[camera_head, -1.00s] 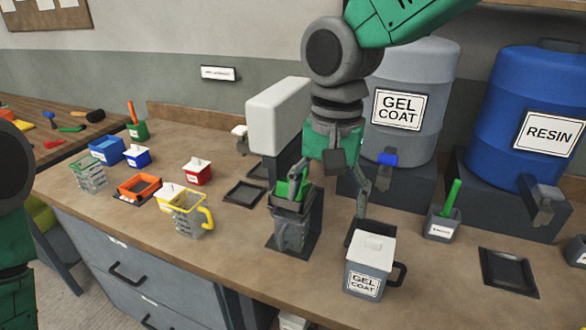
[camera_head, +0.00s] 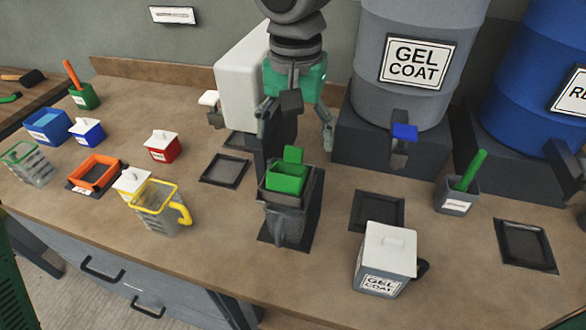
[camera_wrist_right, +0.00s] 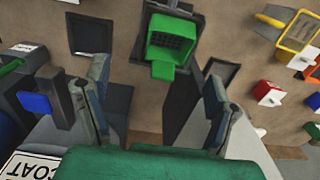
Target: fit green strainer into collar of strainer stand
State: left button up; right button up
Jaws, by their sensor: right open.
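The green strainer (camera_head: 287,177) sits in the top of the dark strainer stand (camera_head: 286,215), inside its collar as far as I can see. Its handle tab stands up at the back. In the right wrist view the strainer (camera_wrist_right: 170,44) shows its dark mesh and looks set in the stand's top. My right gripper (camera_head: 296,122) is open and empty, above and behind the strainer. Its two fingers (camera_wrist_right: 153,105) are wide apart in the right wrist view, with the strainer beyond them. My left gripper is not in view.
The gel coat pitcher (camera_head: 386,262) stands to the right of the stand, and a yellow-rimmed pitcher (camera_head: 157,210) to the left. A pale box-shaped machine (camera_head: 240,82) and the grey gel coat drum (camera_head: 413,60) stand close behind. Empty trays (camera_head: 224,169) lie on the bench.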

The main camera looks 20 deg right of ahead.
aim_at(290, 170)
jog(key=f, duration=0.2)
jog(key=w+a+f, duration=0.1)
jog(key=shift+s+a+f, duration=0.15)
jog(key=shift+a+f, duration=0.2)
jog(key=shift+a, duration=0.05)
jog(key=f, duration=0.4)
jog(key=shift+s+d+f+p, duration=0.15)
jog(key=shift+s+d+p, duration=0.1)
jog(key=shift+d+p, duration=0.1)
jog(key=shift+w+d+f, duration=0.1)
jog(key=shift+f, duration=0.05)
